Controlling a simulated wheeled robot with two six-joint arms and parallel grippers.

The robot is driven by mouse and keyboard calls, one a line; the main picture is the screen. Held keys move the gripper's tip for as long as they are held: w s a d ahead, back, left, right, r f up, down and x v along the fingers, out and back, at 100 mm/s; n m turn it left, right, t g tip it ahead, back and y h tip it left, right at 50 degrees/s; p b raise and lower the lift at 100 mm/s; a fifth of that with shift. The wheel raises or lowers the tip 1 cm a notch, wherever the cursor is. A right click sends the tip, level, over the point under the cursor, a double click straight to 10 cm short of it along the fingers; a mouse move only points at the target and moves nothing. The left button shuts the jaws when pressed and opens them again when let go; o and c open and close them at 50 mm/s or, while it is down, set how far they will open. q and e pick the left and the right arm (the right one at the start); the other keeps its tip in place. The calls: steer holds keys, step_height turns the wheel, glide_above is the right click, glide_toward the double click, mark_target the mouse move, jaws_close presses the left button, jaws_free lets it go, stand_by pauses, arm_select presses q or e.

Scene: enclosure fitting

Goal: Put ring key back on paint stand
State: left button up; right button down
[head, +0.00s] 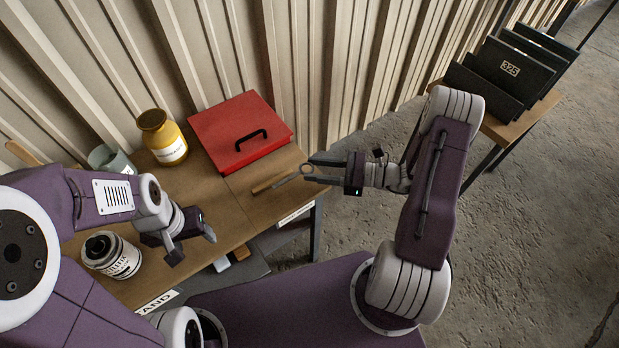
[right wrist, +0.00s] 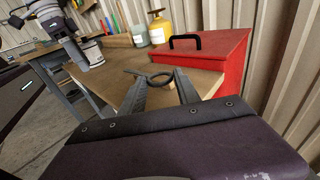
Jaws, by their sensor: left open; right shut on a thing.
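The ring key (head: 306,169) is a small dark ring with a thin shaft pointing left. My right gripper (head: 311,170) is shut on it near the right edge of the wooden stand top, in front of the red box. In the right wrist view the ring key (right wrist: 160,79) shows between the fingertips (right wrist: 160,82); I cannot tell whether it touches the wood. The paint stand (head: 215,218) is a brown wooden top with a white label on its front edge, partly hidden by my left arm. My left gripper (head: 190,246) is open and empty above its front part.
A red box (head: 238,135) with a black handle stands at the back right of the top. A yellow jar (head: 163,138), a grey-green container (head: 110,159) and a white paint can (head: 112,256) stand further left. A rack of dark panels (head: 512,68) stands far right. Corrugated wall runs behind.

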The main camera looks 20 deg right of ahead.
arm_select(q)
steer(key=shift+f, duration=0.15)
arm_select(e)
steer(key=shift+w+a+f, duration=0.25)
steer(key=shift+w+f, duration=0.25)
steer(key=shift+w, duration=0.25)
arm_select(q)
steer(key=shift+f+b, duration=0.7)
arm_select(e)
step_height(320, 180, down, 4)
steer(key=shift+r, duration=0.1)
arm_select(q)
steer(key=shift+s+r, duration=0.1)
arm_select(e)
steer(key=shift+s, duration=0.15)
